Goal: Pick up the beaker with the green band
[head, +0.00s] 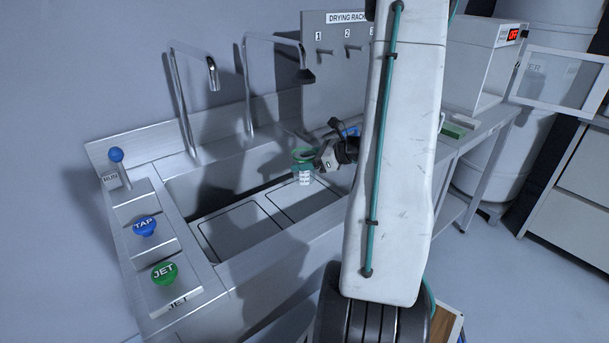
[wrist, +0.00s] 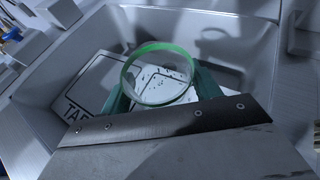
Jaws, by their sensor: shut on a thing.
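The beaker with the green band (head: 304,167) is clear glass with a white label on its side. It is at the right part of the sink in the head view. My gripper (head: 328,158) reaches it from the right and is shut on it. In the wrist view the beaker's green rim (wrist: 160,75) shows from above, with the green fingers of my gripper (wrist: 158,92) on both sides of it. Small dark specks show through the beaker's mouth; I cannot tell whether they are inside it. Whether its base touches the sink floor is hidden.
The steel sink (head: 205,290) has outlined areas on its floor and two bent spouts (head: 212,75) above it. TAP (head: 145,226) and JET (head: 164,272) knobs stand at left. A drying rack (head: 335,65) stands behind. An open-doored white cabinet (head: 478,65) is at right.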

